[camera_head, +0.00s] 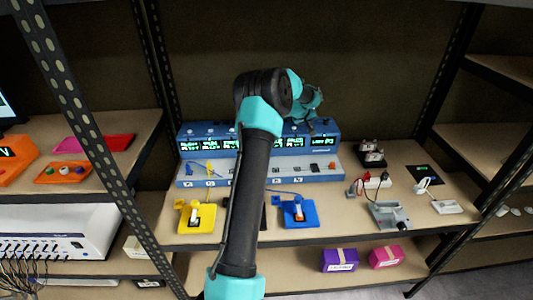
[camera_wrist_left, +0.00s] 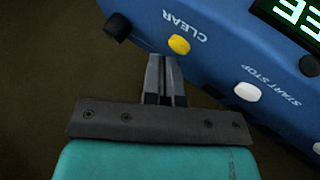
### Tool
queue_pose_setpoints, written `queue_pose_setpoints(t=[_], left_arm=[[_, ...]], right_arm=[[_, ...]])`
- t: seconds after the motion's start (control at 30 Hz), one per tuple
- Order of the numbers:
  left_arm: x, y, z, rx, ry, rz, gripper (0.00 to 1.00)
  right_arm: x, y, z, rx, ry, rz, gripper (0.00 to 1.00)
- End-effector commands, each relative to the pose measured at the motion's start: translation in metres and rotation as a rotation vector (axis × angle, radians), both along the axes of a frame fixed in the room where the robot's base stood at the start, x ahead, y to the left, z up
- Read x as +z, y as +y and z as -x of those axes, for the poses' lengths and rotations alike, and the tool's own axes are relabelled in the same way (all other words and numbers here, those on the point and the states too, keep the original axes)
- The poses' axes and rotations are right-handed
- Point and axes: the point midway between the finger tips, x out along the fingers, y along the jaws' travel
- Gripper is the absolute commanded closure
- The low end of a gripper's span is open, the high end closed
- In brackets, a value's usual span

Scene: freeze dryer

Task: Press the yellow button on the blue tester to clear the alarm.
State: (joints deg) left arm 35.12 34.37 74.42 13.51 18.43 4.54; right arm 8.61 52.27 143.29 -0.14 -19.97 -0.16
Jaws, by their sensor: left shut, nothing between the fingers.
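The blue tester (camera_head: 328,128) stands on the middle shelf in the head view, with green-lit displays and a pale front panel. In the left wrist view its blue face (camera_wrist_left: 212,62) carries a yellow button (camera_wrist_left: 179,44) beside the upside-down word CLEAR. My left gripper (camera_wrist_left: 165,58) is shut and empty. Its fingertips show just below and slightly left of the yellow button; I cannot tell whether they touch it. In the head view my left arm crosses the tester's middle and hides part of it, and the yellow button cannot be made out there. My right gripper is not in view.
A white button (camera_wrist_left: 247,92) marked START STOP and a black knob (camera_wrist_left: 117,27) flank the yellow button. A yellow device (camera_head: 197,226) and a blue device (camera_head: 312,219) lie in front of the tester. A grey device (camera_head: 385,217) lies to the right. Metal posts frame the shelf.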

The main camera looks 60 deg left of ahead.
Motion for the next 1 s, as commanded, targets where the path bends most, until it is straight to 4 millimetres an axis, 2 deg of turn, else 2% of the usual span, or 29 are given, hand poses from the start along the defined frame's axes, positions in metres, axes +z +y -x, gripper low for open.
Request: queue_pose_setpoints(t=[0.53,1.0], left_arm=[[0.008,0.0,0.0,0.0,-0.001,0.0,1.0],[0.043,0.0,0.0,0.0,-0.002,-0.002,1.0]], right_arm=[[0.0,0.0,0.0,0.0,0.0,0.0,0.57],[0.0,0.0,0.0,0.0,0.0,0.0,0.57]])
